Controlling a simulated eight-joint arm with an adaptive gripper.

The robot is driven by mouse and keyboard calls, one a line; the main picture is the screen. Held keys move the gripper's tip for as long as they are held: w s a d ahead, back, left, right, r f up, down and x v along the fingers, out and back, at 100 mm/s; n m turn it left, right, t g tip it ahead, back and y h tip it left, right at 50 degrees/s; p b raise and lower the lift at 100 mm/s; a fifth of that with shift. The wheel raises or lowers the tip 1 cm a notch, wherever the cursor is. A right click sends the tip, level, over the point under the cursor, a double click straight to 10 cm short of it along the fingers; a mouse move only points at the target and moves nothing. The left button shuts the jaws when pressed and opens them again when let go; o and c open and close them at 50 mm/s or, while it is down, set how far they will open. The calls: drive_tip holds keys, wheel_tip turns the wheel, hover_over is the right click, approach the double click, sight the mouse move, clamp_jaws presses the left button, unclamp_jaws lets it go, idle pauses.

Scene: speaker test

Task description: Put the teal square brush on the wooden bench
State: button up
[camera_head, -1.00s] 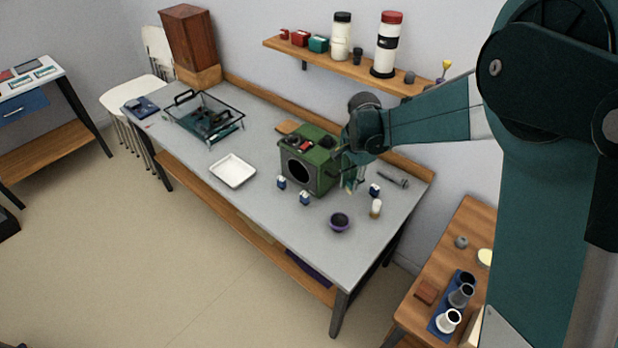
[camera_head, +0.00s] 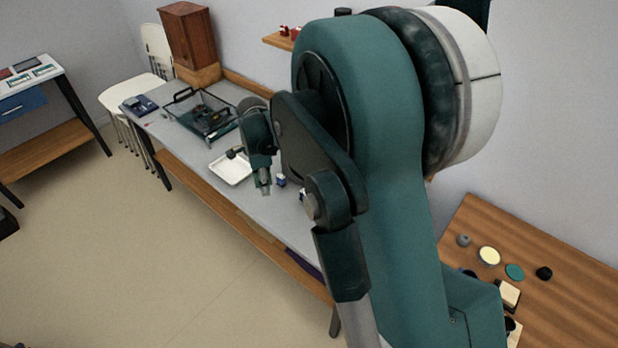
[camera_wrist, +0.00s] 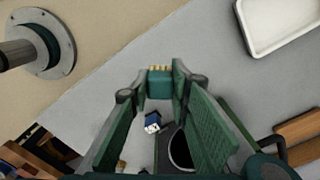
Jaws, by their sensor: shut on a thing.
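My gripper (camera_wrist: 162,84) is shut on the teal square brush (camera_wrist: 160,86), a small teal block with a row of yellowish tips along one edge, held between the two fingertips. In the head view my gripper (camera_head: 265,188) points down over the front part of the grey worktable (camera_head: 205,160), near the white tray. The brush is too small to make out there. The wooden bench (camera_head: 490,218) is the brown-topped table at the lower right, away from my gripper. My own arm hides part of it.
The white tray (camera_head: 231,170) and a wire-handled basket (camera_head: 190,98) stand on the worktable. A small blue-and-white block (camera_wrist: 153,122) lies beyond the fingers. The wooden bench carries a cream disc (camera_head: 489,256), a teal disc (camera_head: 515,272) and a black piece (camera_head: 544,273), with bare wood around them.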

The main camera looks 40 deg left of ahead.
drive_tip(key=s+a+f+m+b, duration=0.1)
drive_tip(key=s+a+f, duration=0.1)
drive_tip(key=s+a, duration=0.5)
drive_tip(key=s+a+f+m+b, duration=0.1)
drive_tip(key=s+a+f, duration=0.2)
drive_tip(key=s+a, duration=0.4)
drive_tip(key=shift+s, duration=0.7)
drive_tip(key=w+p, duration=0.2)
drive_tip(key=w, duration=3)
drive_tip(key=shift+p, duration=0.3)
drive_tip(key=shift+f+b, duration=0.35)
drive_tip(key=shift+f, duration=1.35)
drive_tip(key=shift+f, duration=0.15)
